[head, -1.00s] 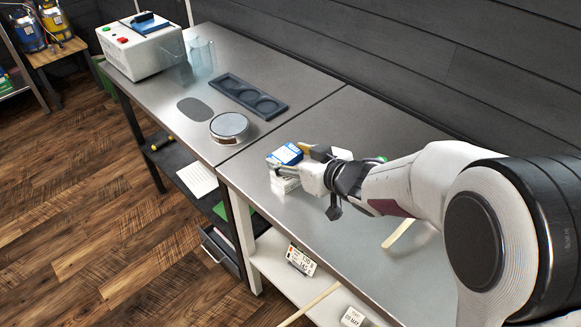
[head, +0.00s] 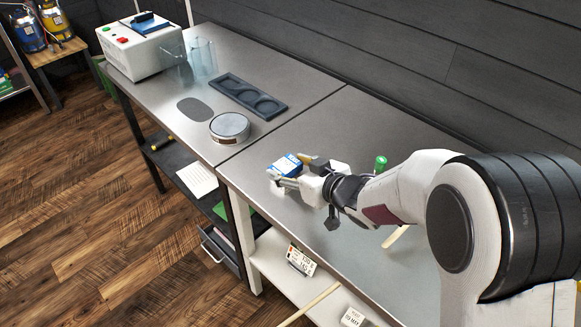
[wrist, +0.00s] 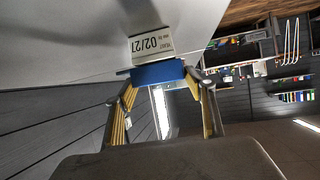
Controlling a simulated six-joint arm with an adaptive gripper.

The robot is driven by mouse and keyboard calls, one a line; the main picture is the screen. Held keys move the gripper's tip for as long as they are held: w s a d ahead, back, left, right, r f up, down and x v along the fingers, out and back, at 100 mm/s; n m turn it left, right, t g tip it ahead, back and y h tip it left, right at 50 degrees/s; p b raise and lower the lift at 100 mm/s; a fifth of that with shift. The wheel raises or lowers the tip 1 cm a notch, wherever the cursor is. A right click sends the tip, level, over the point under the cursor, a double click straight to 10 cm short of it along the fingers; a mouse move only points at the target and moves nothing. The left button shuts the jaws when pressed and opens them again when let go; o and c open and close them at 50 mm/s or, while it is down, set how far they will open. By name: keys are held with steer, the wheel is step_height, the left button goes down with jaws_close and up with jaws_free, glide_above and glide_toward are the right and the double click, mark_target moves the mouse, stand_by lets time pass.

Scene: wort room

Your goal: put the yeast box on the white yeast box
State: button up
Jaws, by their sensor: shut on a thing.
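The yeast box (head: 285,165), blue with white, is held between the fingers of my gripper (head: 300,171) above the near end of the right-hand steel table. In the wrist view its blue face (wrist: 158,73) sits between the fingertips. A white box (head: 276,188), seemingly the white yeast box, shows just below it and is mostly hidden by the held box and fingers. In the wrist view a white face with a "02/27" label (wrist: 152,44) adjoins the blue one. I cannot tell whether the two boxes touch.
A round silver-rimmed device (head: 230,127) and a dark tray with round recesses (head: 248,95) are on the left table. A green-topped object (head: 381,163) and a wooden stick (head: 396,236) are near my arm. The table behind the boxes is clear.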

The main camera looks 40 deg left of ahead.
steer(key=shift+f, duration=0.1)
steer(key=o, duration=1)
steer(key=shift+d, duration=0.1)
steer(key=shift+d+r, duration=0.4)
steer(key=shift+d, duration=0.05)
steer(key=v, duration=1)
steer(key=shift+s+d, duration=0.2)
steer(key=shift+d, duration=0.15)
steer(key=shift+r, duration=0.1)
